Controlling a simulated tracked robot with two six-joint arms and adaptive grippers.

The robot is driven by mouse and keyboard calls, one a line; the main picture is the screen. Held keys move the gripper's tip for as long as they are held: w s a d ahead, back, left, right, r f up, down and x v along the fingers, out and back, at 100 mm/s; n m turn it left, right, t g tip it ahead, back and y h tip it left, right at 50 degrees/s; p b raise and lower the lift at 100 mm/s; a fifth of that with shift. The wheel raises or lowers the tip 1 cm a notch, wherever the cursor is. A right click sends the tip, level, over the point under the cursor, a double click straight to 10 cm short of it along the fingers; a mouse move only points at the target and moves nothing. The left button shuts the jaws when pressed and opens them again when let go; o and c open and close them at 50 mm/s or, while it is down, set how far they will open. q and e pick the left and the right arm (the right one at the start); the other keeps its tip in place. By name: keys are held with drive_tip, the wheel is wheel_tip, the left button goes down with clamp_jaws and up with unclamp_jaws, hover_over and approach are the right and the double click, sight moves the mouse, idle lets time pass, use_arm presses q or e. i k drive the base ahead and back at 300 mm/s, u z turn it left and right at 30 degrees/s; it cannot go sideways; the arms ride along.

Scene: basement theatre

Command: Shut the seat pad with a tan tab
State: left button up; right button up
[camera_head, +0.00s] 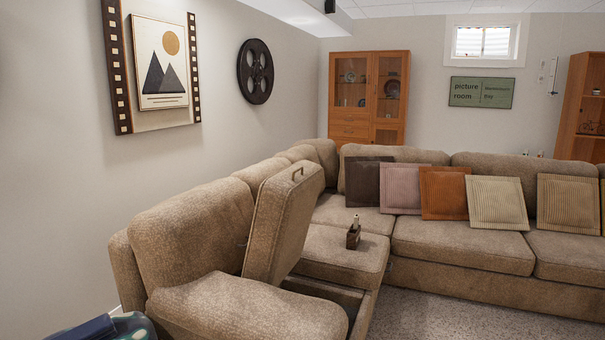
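A beige seat pad (284,226) of the sectional sofa stands raised, tilted up steeply and leaning slightly back toward the left backrest. A small brownish loop tab (297,174) sits at its top edge; its exact shade is hard to tell. Neither of my grippers is in view.
A small brown caddy (353,236) stands on the neighbouring flat seat (342,260). Several cushions (444,193) lean along the back sofa. Carpet (440,318) is clear at right. Blue and teal items (130,326) show at bottom left.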

sight(286, 200)
drive_tip(key=z, duration=0.15)
drive_tip(key=i, duration=1)
drive_tip(key=u, duration=2)
drive_tip(key=k, duration=0.8)
drive_tip(key=z, duration=1.05)
